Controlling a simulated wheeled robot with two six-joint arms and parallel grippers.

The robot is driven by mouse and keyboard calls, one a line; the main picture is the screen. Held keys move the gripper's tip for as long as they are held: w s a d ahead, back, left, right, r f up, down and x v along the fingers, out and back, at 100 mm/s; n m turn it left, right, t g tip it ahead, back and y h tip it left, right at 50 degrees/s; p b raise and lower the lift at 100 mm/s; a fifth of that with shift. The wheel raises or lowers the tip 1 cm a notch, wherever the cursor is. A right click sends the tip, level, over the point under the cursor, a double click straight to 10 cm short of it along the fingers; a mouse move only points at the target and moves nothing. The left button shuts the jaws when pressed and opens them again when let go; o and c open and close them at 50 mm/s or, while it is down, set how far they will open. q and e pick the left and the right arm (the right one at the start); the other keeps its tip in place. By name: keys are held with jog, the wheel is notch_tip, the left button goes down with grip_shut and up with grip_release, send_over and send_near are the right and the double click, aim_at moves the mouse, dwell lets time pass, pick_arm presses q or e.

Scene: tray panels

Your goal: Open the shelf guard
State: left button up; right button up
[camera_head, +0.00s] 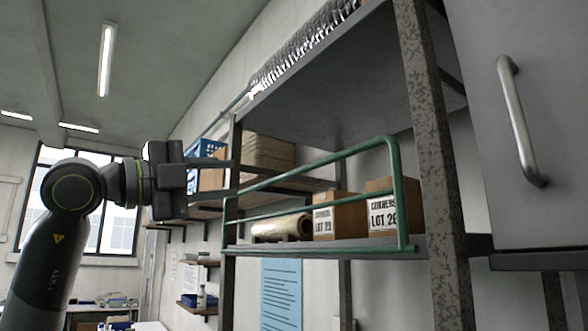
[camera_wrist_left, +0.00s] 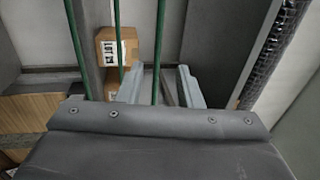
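The shelf guard (camera_head: 300,172) is a green tubular frame standing upright along the front of a shelf. Its top rail also shows in the left wrist view (camera_wrist_left: 159,40), with other green bars to its left. My left gripper (camera_head: 236,175) is near the guard's left end in the head view. In the left wrist view its fingers (camera_wrist_left: 160,85) are apart, and the top rail runs through the gap between them. No contact shows. I cannot tell how deep the rail sits between the fingers. My right gripper is not in view.
Behind the guard are cardboard boxes (camera_head: 382,210) and a pale roll (camera_head: 284,227) on the shelf board (camera_head: 350,243). A speckled upright post (camera_head: 428,130) stands right of the guard. A grey cabinet door with a handle (camera_head: 524,120) is at the far right. An upper shelf hangs above.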

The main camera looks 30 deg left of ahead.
aim_at(281, 177)
pick_arm(q)
jog(key=p+x, duration=0.7)
jog(key=x, duration=0.7)
jog(key=shift+w+f, duration=0.1)
jog(key=shift+w, duration=0.25)
jog(key=shift+s, duration=0.1)
grip_shut()
